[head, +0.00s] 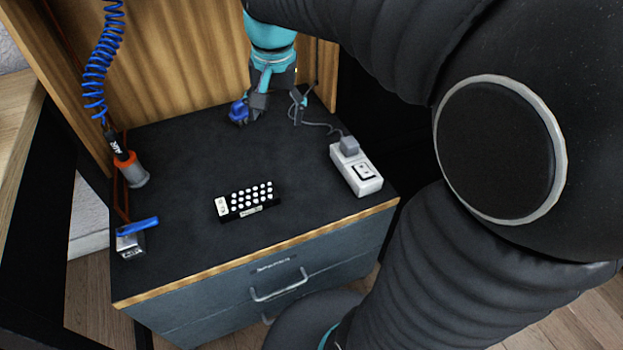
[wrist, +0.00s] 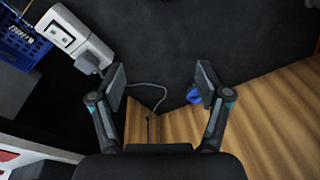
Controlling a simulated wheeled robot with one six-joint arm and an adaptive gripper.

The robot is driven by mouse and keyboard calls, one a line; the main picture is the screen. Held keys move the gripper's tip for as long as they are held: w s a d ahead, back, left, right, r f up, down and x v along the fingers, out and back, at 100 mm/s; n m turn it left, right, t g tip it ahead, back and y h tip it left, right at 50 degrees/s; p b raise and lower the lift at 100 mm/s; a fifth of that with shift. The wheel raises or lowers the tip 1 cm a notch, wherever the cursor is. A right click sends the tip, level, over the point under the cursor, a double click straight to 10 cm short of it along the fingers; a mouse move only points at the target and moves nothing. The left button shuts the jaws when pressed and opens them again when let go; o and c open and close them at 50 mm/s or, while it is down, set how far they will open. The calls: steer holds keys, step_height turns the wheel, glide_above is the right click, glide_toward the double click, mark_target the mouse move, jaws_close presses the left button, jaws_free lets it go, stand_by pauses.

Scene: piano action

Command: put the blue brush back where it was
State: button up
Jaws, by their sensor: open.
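My gripper (head: 277,108) is open and points down at the back of the black tabletop, by the wooden panel. A small blue object (head: 238,112), possibly the blue brush, lies beside its left finger in the head view. In the wrist view the blue object (wrist: 193,96) shows by the right finger, partly hidden by it. I cannot tell whether they touch. Nothing is visibly held between the jaws (wrist: 160,82). Another blue, bar-shaped piece (head: 138,226) rests on a small metal block (head: 131,244) at the left front; I cannot tell which piece is the brush.
A white power strip (head: 356,170) with a grey plug (head: 348,146) and cable stands at the right. A black block with white round buttons (head: 248,201) is at the centre front. The middle is clear.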

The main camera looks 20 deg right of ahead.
steer(key=s+f+n+t, duration=0.1)
steer(key=s+n+t, duration=0.1)
steer(key=s, duration=0.6)
steer(key=s+f+n+t, duration=0.1)
steer(key=s+n, duration=0.3)
steer(key=s, duration=0.4)
steer(key=shift+s+f+t, duration=0.25)
steer(key=shift+s+t, duration=0.1)
steer(key=shift+t, duration=0.15)
